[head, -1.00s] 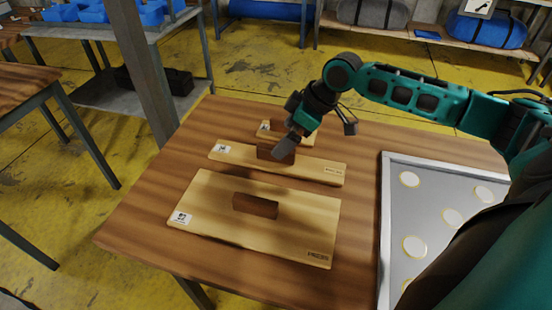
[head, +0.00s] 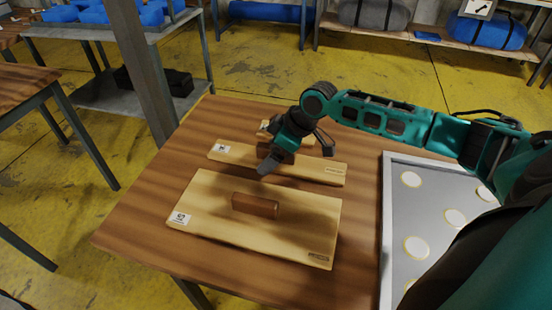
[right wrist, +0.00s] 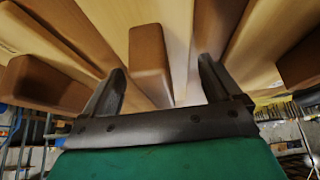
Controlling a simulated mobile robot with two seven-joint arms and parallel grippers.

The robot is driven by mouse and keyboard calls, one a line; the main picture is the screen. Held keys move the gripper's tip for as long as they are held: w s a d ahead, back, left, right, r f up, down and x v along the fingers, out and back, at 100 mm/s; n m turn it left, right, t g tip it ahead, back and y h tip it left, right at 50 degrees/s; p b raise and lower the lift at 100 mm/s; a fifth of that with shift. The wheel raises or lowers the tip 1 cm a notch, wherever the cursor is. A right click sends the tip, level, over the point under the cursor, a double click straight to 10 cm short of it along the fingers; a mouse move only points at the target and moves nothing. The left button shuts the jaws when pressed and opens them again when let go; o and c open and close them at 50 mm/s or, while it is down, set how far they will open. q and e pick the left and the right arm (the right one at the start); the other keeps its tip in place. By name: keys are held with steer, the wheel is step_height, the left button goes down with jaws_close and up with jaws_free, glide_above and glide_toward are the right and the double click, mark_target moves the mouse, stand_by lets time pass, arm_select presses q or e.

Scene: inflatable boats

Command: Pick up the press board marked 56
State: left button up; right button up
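Three pale wooden press boards with brown handle blocks lie on the table. The large front board (head: 225,222) has a white label at its left corner and a brown handle (head: 255,205). The narrower middle board (head: 320,172) also has a white label. A small back board (head: 305,138) is partly hidden by my arm. The label numbers are too small to read. My right gripper (head: 295,153) is open above the middle board, just behind the front handle. In the right wrist view, a brown handle (right wrist: 150,62) shows between and beyond its open fingers (right wrist: 160,85). My left gripper is out of view.
The brown wooden table (head: 150,215) has bare room to the left of the boards. A grey tray (head: 425,215) with several pale round discs is at the right. A grey post (head: 145,70) stands behind the table's left side.

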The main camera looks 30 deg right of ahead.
steer(key=c, duration=1)
steer(key=shift+r, duration=0.1)
steer(key=shift+c, duration=0.2)
